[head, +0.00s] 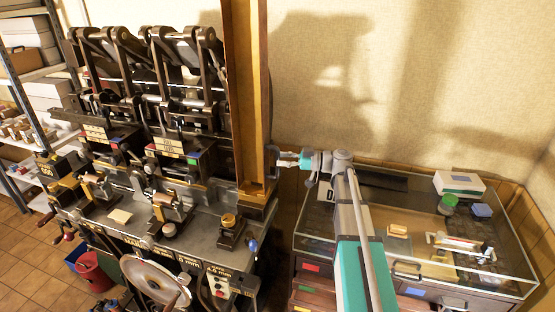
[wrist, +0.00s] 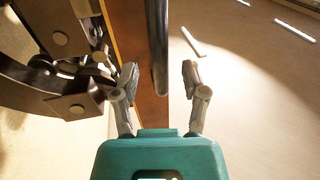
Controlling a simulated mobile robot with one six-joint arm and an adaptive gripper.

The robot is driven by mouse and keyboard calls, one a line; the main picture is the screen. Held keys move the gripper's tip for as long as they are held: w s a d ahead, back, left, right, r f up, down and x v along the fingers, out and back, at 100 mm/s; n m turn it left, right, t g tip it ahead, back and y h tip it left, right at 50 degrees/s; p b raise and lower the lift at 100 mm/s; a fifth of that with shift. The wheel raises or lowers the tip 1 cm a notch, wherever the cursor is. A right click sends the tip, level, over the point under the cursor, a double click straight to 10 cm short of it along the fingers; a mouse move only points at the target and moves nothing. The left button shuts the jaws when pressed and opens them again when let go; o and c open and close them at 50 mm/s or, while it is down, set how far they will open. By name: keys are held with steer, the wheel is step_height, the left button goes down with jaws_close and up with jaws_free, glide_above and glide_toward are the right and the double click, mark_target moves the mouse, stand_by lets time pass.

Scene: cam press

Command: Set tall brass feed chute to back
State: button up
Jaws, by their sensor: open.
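The tall brass feed chute (head: 247,95) stands upright at the right end of the cam press and runs out of the top of the head view. A brown side face of it (wrist: 150,110) shows in the wrist view behind a dark bar (wrist: 157,40), which looks like a handle. My gripper (head: 277,158) is at the chute's right side, low down. In the wrist view my gripper (wrist: 158,82) is open, with the bar between its two fingers. I cannot tell whether either finger touches the bar.
The dark cam press (head: 150,110) with its linkages fills the left. A glass-topped cabinet (head: 400,275) stands below my arm, with a white box (head: 459,184) on it. Shelving (head: 35,120) is at far left. The wall behind the cabinet is bare.

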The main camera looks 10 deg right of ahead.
steer(key=shift+x, duration=1)
jaws_close()
